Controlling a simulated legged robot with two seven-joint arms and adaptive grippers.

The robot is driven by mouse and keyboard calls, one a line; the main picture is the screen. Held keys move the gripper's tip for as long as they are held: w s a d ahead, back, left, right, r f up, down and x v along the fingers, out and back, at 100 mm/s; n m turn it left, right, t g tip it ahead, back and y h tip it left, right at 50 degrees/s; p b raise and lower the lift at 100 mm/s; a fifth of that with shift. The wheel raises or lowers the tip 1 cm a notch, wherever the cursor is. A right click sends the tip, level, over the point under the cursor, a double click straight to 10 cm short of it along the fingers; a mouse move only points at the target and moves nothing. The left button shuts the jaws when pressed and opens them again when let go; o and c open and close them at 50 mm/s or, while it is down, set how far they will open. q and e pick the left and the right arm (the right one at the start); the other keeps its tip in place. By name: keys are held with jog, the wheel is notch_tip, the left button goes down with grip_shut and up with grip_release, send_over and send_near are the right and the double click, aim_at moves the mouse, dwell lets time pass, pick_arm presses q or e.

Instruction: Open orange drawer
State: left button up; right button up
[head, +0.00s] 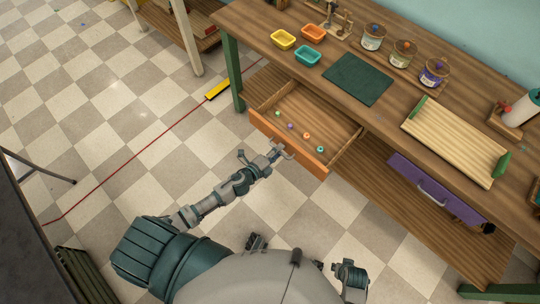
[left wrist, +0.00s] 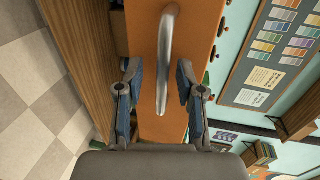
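The orange drawer (head: 310,158) is pulled out from under the wooden workbench, with several small coloured pieces inside. Its orange front also fills the middle of the left wrist view (left wrist: 150,125). A curved metal handle (left wrist: 168,50) stands on that front. My left gripper (head: 281,151) is at the drawer front in the head view. In the left wrist view its two fingers (left wrist: 158,85) are spread apart, one on each side of the handle, with gaps between them and the bar.
A purple drawer (head: 437,190) is at the bench's right, above a lower wooden shelf (head: 385,187). Small trays, a green mat (head: 358,78), jars and a wooden tray (head: 455,140) are on the benchtop. The checkered floor left of the drawer is mostly free.

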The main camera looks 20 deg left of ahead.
pick_arm(q)
jog(key=v, duration=1.1)
jog(key=shift+s+a, duration=0.15)
jog(key=shift+a, duration=0.05)
pick_arm(e)
jog(key=shift+d, duration=0.1)
pick_arm(q)
jog(key=shift+f, duration=0.1)
